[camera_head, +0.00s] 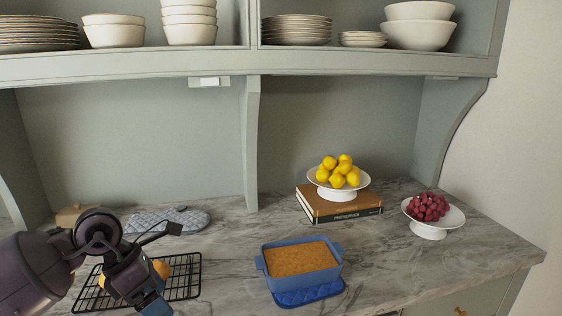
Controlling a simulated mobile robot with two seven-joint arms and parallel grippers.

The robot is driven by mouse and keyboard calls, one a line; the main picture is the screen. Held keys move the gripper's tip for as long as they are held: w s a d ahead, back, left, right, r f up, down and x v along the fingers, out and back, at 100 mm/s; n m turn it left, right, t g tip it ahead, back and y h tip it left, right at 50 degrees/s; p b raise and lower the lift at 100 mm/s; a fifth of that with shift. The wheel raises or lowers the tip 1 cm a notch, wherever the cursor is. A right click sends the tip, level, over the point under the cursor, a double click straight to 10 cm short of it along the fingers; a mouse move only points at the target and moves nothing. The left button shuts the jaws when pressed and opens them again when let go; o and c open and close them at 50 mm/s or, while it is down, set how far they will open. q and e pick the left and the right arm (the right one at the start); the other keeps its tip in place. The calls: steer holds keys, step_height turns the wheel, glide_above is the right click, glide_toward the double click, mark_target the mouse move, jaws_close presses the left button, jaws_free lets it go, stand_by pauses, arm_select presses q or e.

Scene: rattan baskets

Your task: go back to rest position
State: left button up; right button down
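My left arm comes in from the lower left, and its gripper (153,302) points down over the black wire rack (183,290) on the counter. The gripper's tips are at the bottom edge of the picture, and I cannot tell whether they are open or shut. A small orange-brown item (162,268) shows just behind the gripper at the rack, partly hidden by it. My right gripper is not in view.
A blue baking dish (261,263) with a brown filling sits on a blue quilted pad (318,293). A book (340,207) carries a stand of lemons (338,172). A bowl of grapes (428,207) stands right. An oven mitt (180,219) lies behind the rack. Shelves of dishes hang above.

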arm_select(q)
steer(key=s+d+r+n+t+h, duration=0.4)
steer(key=d+r+n+t+h, duration=0.3)
steer(key=d+h, duration=0.55)
steer(key=w+a+f+n+t+y, duration=0.15)
steer(key=a+n+t+y, duration=0.5)
steer(key=n, duration=0.65)
steer(key=s+a+f+n+t+y, duration=0.15)
steer(key=a+n+t+y, duration=0.55)
steer(key=n, duration=0.7)
steer(key=s+a+f+n+g+y, duration=0.3)
steer(key=a+f+n+g+y, duration=0.15)
steer(key=f+n+y, duration=0.35)
steer(key=s+f+n+g+h, duration=0.25)
steer(key=s+f+g, duration=0.4)
steer(key=s, duration=0.35)
steer(key=s+f+n+g+h, duration=0.1)
steer(key=s+f+n+g, duration=0.2)
steer(key=s+f+g, duration=0.5)
steer(key=w+f+m+t, duration=0.1)
steer(key=w+f+t, duration=0.5)
steer(key=f+t, duration=0.2)
steer(key=shift+w+d+f+t, duration=0.15)
steer(key=shift+d+f+t, duration=0.25)
steer(key=shift+t, duration=0.55)
